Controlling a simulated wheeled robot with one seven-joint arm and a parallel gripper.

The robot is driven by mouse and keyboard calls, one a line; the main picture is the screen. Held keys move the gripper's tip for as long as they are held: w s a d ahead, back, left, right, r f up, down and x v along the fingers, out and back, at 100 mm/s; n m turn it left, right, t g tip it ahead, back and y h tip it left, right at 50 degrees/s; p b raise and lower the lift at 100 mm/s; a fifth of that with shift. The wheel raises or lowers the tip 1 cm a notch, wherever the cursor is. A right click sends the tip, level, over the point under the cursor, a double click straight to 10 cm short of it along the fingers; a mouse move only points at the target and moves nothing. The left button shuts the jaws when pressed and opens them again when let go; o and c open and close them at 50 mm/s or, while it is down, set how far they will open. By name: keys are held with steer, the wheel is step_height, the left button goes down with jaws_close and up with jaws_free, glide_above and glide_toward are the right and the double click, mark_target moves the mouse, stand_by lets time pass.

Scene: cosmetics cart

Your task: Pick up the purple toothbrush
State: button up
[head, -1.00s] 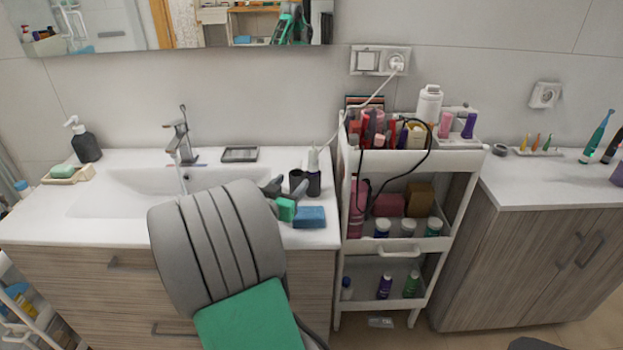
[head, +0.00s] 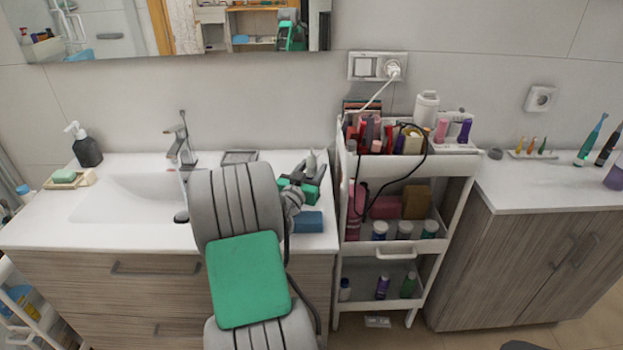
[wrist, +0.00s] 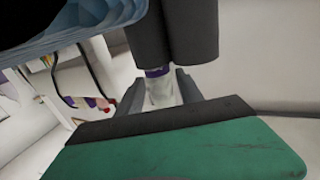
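My gripper (head: 306,172) is over the right end of the sink counter, partly hidden by my own arm. In the wrist view its two grey fingers (wrist: 164,90) stand apart on either side of a whitish item with a purple band (wrist: 157,74). This item is next to two dark cylinders (wrist: 175,35). I cannot tell whether it is the purple toothbrush or whether the fingers touch it. In the head view a pale tip (head: 311,161) shows beside the gripper. I cannot clearly make out a purple toothbrush in either view.
A blue block (head: 307,222) lies just in front of the gripper. A white cart (head: 392,166) full of cosmetics stands close on the right. The faucet (head: 181,140) and basin are to the left.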

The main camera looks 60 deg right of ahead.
jaws_close()
stand_by(0.5)
